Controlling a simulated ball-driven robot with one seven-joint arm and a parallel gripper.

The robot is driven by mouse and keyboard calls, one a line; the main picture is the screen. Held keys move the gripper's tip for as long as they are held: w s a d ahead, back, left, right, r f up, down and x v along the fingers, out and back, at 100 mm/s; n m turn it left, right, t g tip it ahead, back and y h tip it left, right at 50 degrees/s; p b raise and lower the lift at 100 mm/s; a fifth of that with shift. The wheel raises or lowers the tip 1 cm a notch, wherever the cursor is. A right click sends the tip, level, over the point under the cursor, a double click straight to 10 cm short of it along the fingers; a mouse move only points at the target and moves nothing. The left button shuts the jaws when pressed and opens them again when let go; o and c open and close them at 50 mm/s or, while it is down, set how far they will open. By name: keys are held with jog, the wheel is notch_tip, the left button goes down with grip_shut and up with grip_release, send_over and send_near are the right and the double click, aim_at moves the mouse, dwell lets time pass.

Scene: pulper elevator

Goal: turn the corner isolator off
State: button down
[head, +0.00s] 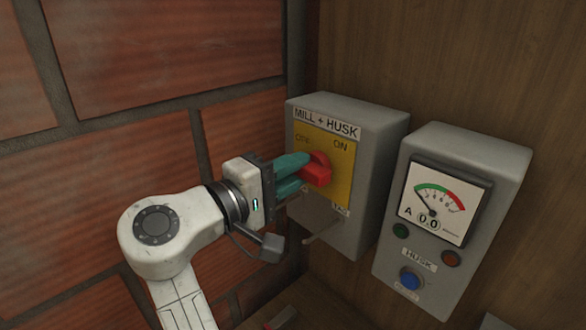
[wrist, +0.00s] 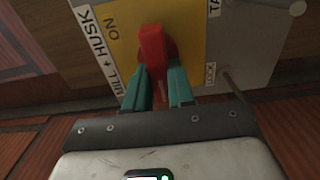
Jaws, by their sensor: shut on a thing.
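The corner isolator is a grey box (head: 372,135) labelled "MILL + HUSK", with a yellow plate (head: 338,178) marked "ON" at upper right and a partly readable "OFF" at upper left. Its red handle (head: 318,170) sits in the middle of the plate. My gripper (head: 303,170) reaches it from the left, with its teal fingers shut on the handle. In the wrist view the red handle (wrist: 152,45) stands between the two fingertips (wrist: 158,75). The fingers hide part of the handle and the plate, so I cannot tell its exact setting.
A second grey box (head: 475,160) at the right carries an ammeter (head: 438,200) showing "0.0", a blue button (head: 409,278) and a "HUSK" label. A brick wall (head: 90,160) stands close on the left. A thin rod (head: 322,233) sticks out below the yellow plate.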

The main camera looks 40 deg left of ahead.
jog(key=shift+f, duration=0.1)
jog(key=c, duration=1)
grip_release()
jog(key=shift+o, duration=0.2)
jog(key=s+a+b, duration=0.1)
jog(key=s+b, duration=0.2)
jog(key=s, duration=0.7)
jog(key=shift+s, duration=0.4)
